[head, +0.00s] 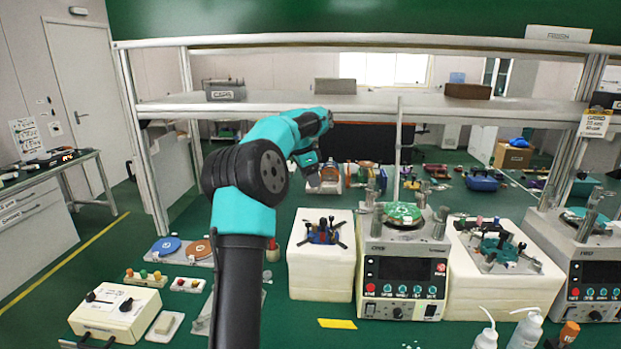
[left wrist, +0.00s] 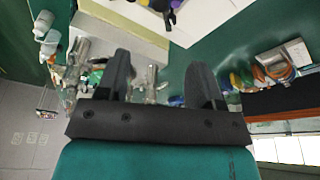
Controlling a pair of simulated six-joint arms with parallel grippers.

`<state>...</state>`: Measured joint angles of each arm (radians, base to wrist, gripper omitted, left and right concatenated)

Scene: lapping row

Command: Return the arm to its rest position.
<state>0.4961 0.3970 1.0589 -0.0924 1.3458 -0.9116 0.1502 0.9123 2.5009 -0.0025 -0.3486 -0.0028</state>
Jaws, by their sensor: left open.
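My left arm, teal and black, rises from the bottom of the head view and bends forward over the bench. Its gripper (head: 322,180) is held above the bench at the back, left of the lapping machine with the green plate (head: 402,213). In the left wrist view the gripper (left wrist: 161,82) shows two dark fingers standing apart with nothing between them. The fingertips are partly hard to make out in the head view. My right gripper is not in view.
A white block with a blue fixture (head: 321,283) stands below and right of the arm. A cream control box (head: 115,312) and coloured discs (head: 166,246) lie to the left. A shelf (head: 270,104) spans above the bench. White bottles (head: 526,331) stand at front right.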

